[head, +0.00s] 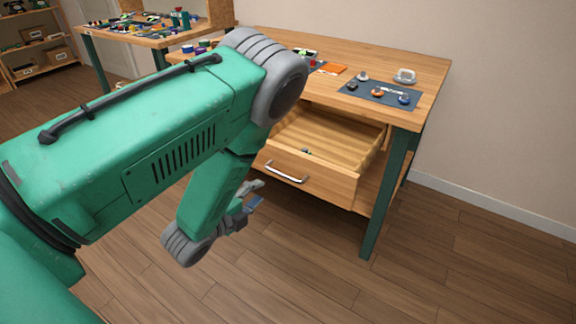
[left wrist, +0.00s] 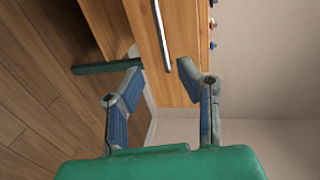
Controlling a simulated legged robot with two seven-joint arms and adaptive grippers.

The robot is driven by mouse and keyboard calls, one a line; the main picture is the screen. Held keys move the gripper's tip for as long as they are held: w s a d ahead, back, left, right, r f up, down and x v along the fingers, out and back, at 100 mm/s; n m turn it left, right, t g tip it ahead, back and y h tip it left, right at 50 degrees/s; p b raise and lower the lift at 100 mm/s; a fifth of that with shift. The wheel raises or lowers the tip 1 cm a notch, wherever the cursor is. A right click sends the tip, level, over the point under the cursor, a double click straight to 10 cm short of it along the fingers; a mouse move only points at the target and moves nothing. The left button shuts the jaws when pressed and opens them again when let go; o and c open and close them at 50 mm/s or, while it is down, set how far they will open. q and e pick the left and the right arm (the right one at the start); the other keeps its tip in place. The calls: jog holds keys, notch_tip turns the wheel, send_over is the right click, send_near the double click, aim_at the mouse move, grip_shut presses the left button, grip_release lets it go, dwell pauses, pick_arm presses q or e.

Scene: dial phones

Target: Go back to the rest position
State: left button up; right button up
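My left gripper (head: 252,195) hangs in front of the wooden workbench, just left of the open drawer (head: 310,165). In the left wrist view its two fingers (left wrist: 158,85) are spread wide with nothing between them. The drawer's metal handle (head: 287,173) also shows in the left wrist view (left wrist: 161,35), beyond the fingertips and apart from them. The drawer is pulled out, and a small dark item (head: 306,151) lies in it. My green left arm covers the left part of the workbench. My right gripper is in neither view.
The workbench top (head: 425,75) holds a dark mat (head: 362,95) with several small parts, and an orange item (head: 333,69). A second bench (head: 135,42) and shelves (head: 30,50) stand at the back left. The wooden floor (head: 460,270) at the right is clear.

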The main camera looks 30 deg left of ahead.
pick_arm(q)
jog(key=s+d+f+n+g, duration=0.2)
jog(key=s+f+n+g, duration=0.2)
jog(key=s, duration=0.4)
jog(key=s+d+f+n+g, duration=0.3)
jog(key=s+f+n+g, duration=0.2)
jog(key=s+n, duration=0.3)
jog(key=s+d+f+n+g, duration=0.2)
jog(key=s+f+n+g, duration=0.2)
jog(key=s, duration=0.5)
jog(key=shift+s+d+f+n+g+y, duration=0.15)
jog(key=shift+s+d+n+g+y, duration=0.2)
jog(key=shift+n+g, duration=0.6)
